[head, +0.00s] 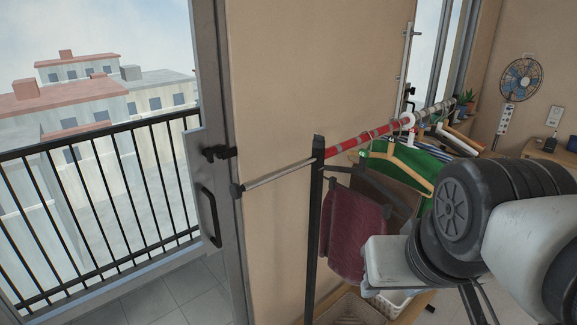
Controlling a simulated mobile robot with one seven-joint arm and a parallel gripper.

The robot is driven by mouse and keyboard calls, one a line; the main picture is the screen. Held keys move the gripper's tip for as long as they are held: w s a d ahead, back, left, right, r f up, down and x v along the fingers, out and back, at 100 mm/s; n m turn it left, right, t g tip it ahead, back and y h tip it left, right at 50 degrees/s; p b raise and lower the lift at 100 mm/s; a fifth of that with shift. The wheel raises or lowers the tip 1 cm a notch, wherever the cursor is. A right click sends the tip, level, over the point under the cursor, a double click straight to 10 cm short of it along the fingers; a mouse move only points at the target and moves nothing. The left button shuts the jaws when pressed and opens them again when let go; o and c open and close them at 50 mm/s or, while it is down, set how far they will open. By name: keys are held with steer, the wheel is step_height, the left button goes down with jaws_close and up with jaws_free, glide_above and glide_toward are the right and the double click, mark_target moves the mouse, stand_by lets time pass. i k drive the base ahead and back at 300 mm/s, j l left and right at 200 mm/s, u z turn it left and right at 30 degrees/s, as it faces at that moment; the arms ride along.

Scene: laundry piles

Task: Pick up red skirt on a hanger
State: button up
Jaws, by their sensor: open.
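A dark red skirt (346,238) hangs below the rack's rail in the head view, just right of the near black post. A dark hanger (343,181) shows at its upper edge. The skirt's lower right is close to, and perhaps partly covered by, a pale block of my arm. My arm fills the lower right of the picture. My gripper's fingers are not visible, so their place relative to the skirt cannot be told.
A rail (372,136) with red wrapping runs back right from the black post (315,230). A green garment (383,160) on a wooden hanger and other clothes hang farther along. A white basket (396,302) stands below. A glass door and balcony railing (100,190) are left.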

mark_target(349, 218)
steer(key=i+l+u, duration=0.2)
steer(key=l+u, duration=0.15)
steer(key=l, duration=0.35)
steer(key=l+u, duration=0.35)
steer(key=l, duration=0.4)
steer(key=l+u, duration=0.35)
steer(key=l, duration=0.45)
